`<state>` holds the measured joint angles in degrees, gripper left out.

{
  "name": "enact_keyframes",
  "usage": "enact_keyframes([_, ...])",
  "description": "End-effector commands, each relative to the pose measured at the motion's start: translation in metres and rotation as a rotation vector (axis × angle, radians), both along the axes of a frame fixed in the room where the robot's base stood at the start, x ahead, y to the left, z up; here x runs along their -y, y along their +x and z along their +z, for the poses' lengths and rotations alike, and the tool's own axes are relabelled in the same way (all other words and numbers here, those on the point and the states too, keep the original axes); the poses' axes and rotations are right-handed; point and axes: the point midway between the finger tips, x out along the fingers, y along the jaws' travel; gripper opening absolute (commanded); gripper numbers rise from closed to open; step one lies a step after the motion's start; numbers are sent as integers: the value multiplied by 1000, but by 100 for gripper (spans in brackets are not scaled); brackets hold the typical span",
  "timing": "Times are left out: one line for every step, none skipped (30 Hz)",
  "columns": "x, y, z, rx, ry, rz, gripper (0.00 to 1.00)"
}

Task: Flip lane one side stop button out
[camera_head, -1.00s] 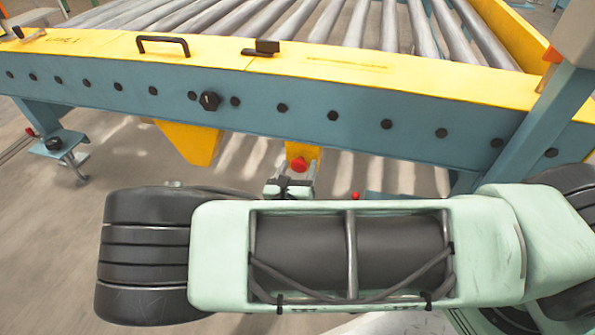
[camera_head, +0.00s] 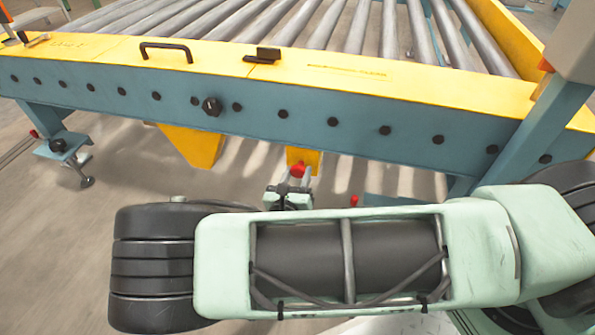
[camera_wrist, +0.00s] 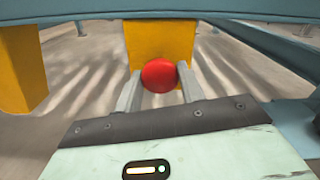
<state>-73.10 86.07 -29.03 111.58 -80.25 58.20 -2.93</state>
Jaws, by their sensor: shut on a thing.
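The red stop button (camera_wrist: 159,76) sits in front of a yellow box (camera_wrist: 160,42) below the conveyor's blue side rail. My gripper (camera_wrist: 159,92) has one finger on each side of the button and is shut on it in the wrist view. In the head view the red button (camera_head: 298,170) shows between the fingertips of my gripper (camera_head: 294,177). My own arm hides the space below and in front of the gripper. The yellow box also shows in the head view (camera_head: 310,158).
The blue side rail (camera_head: 284,124) with a yellow top (camera_head: 320,70) runs just above the gripper. A yellow bracket (camera_head: 190,146) hangs to the left. A blue leg (camera_head: 530,130) stands at the right. Open floor (camera_head: 60,240) lies at the left.

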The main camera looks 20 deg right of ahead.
Motion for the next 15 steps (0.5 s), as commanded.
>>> enact_keyframes([-2,-4,-1,-3,1,2,0])
enact_keyframes([-2,-4,-1,-3,1,2,0])
enact_keyframes([-3,-4,-1,-3,1,2,0])
enact_keyframes([-3,-4,-1,-3,1,2,47])
enact_keyframes([-2,-4,-1,-3,1,2,56])
enact_keyframes([-2,-4,-1,-3,1,2,61])
enact_keyframes([-2,-3,-1,-3,1,2,61])
enact_keyframes([-2,-3,-1,-3,1,2,61])
enact_keyframes([-2,-3,-1,-3,1,1,61])
enact_keyframes([-2,-3,-1,-3,1,2,61])
enact_keyframes([-2,-3,-1,-3,1,2,61])
enact_keyframes([-2,-3,-1,-3,1,2,61])
enact_keyframes([-2,-3,-1,-3,1,2,61])
enact_keyframes([-2,-3,-1,-3,1,2,61])
enact_keyframes([-3,-4,-1,-3,1,2,61])
